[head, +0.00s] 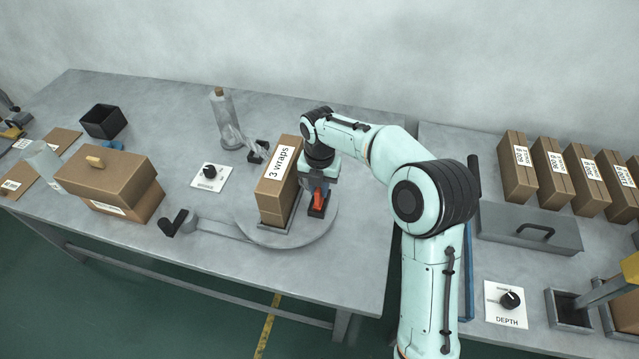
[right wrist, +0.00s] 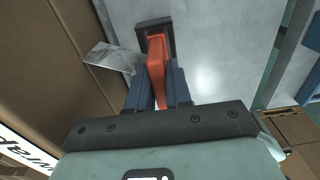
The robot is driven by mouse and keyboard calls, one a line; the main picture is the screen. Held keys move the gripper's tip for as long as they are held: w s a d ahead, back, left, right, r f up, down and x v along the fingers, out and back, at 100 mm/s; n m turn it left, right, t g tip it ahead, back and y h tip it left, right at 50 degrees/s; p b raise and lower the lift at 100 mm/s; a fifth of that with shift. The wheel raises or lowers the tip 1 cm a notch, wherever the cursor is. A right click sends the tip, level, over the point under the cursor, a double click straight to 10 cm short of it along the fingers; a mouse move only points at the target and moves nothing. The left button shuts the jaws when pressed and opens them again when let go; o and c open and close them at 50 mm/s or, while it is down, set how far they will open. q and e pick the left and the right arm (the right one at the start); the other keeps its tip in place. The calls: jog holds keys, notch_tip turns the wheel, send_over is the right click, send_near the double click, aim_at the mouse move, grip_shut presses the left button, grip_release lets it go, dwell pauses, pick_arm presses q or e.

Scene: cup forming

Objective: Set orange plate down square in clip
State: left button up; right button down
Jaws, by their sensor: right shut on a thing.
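The orange plate (head: 318,198) is between the fingers of my right gripper (head: 318,188), over the turntable's right part. In the right wrist view the orange plate (right wrist: 157,62) runs out from between the dark blue fingers of the gripper (right wrist: 160,88), which are shut on it. The plate's far end meets a dark clip (right wrist: 153,23); how deep it sits there I cannot tell. In the head view the dark clip (head: 317,212) stands just right of the box marked "3 wraps" (head: 279,180). My left gripper is not in view.
The round turntable (head: 320,232) carries the tall box close beside my gripper. A crank arm (head: 220,229) reaches left from it. Several boxes (head: 518,166) line the right table.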

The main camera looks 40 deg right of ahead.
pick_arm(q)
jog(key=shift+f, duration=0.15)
pick_arm(e)
jog(key=shift+f, duration=0.45)
jog(key=c, duration=1)
grip_release()
jog(key=shift+o, duration=0.2)
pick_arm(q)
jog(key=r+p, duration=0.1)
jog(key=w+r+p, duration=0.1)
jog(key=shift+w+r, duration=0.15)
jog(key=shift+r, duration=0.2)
pick_arm(e)
notch_tip(320, 180, up, 13)
jog(key=shift+r, duration=0.2)
jog(key=shift+f, duration=0.1)
